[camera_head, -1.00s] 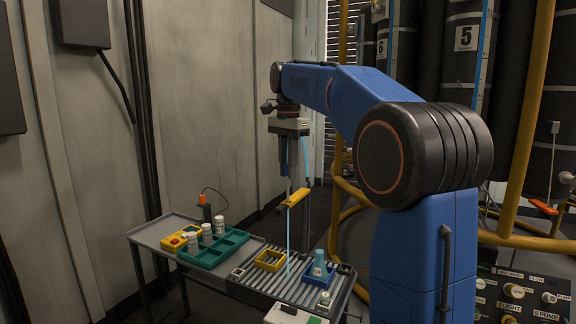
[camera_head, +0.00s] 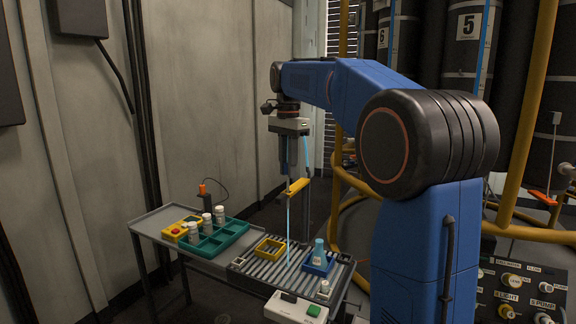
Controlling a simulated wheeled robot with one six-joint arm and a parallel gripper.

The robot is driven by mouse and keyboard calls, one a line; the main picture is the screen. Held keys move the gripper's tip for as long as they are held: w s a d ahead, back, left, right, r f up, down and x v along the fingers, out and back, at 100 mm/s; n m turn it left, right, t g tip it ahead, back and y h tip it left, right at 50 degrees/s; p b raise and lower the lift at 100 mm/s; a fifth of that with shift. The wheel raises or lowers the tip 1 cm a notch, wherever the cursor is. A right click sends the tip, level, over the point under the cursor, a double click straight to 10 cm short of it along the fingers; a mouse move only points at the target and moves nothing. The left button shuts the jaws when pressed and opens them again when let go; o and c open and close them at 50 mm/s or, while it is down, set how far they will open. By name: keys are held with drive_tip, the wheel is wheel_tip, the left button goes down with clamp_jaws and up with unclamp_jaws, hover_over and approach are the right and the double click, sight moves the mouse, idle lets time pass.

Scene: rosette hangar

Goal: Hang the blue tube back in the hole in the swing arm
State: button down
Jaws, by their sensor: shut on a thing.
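My gripper (camera_head: 289,160) points straight down, above the yellow swing arm (camera_head: 298,186), and is shut. The thin light-blue tube (camera_head: 288,235) runs upright beneath it, from the swing arm's level down towards the rollers of the table. Its upper part is hidden or too thin to make out at the fingers. The swing arm sits on a dark post. Its hole is too small to see, so I cannot tell whether the tube is in it or beside it.
Under the tube is a roller table (camera_head: 270,270) with a yellow frame (camera_head: 269,248) and a blue tray (camera_head: 317,265) holding a blue flask (camera_head: 319,251). A teal rack (camera_head: 213,240) with several white bottles stands to the left. A grey wall rises behind.

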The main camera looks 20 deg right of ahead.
sight(288, 181)
drive_tip(key=shift+f, duration=2.5)
drive_tip(key=c, duration=1.5)
unclamp_jaws()
drive_tip(key=shift+o, duration=1)
drive_tip(key=shift+f, duration=0.1)
drive_tip(key=shift+o, duration=1.4)
drive_tip(key=shift+a+r, duration=0.1)
drive_tip(key=shift+r, duration=3.05)
